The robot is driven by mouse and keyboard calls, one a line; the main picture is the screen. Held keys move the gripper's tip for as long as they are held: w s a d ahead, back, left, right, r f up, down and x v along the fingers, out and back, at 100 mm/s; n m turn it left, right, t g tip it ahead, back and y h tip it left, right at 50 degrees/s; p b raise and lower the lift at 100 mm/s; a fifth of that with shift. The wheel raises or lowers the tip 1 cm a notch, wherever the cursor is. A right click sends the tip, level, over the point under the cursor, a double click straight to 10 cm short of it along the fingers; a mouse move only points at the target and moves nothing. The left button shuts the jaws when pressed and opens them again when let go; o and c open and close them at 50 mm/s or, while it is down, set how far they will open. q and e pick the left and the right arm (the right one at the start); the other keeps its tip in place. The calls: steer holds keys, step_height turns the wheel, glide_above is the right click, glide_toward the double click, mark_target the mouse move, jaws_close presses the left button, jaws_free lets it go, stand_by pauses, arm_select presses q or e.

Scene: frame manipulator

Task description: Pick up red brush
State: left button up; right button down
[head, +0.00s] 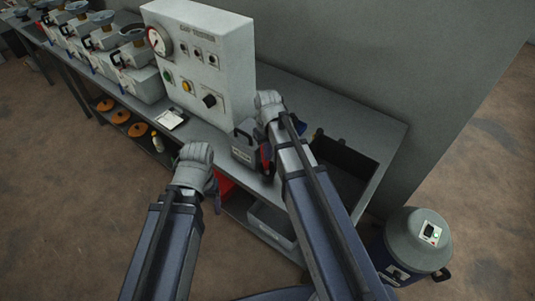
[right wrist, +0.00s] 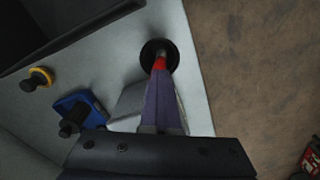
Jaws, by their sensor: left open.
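A red and dark item (head: 265,156), seemingly the red brush, shows at the front edge of the bench, partly hidden by my right arm. In the right wrist view, a red part (right wrist: 160,64) shows beside a black round disc (right wrist: 157,49), with a long purple part running toward the camera. I cannot tell whether the purple part belongs to the brush. My right gripper (head: 268,104) is above the bench; its fingertips are not clear, nor whether it touches anything. My left gripper (head: 196,160) is open, in front of the bench and apart from the brush.
A grey labelled box (head: 243,150) stands beside the red item. A control panel (head: 201,60) rises behind. A dark recess (head: 345,168) lies to the right. A blue item (right wrist: 82,108) and a yellow-ringed black knob (right wrist: 38,78) are nearby.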

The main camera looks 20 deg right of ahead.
step_height(320, 180, up, 7)
steer(key=p, duration=0.5)
steer(key=shift+s+f, duration=0.15)
steer(key=shift+f, duration=0.05)
steer(key=shift+c, duration=1.6)
jaws_free()
steer(key=shift+p, duration=0.3)
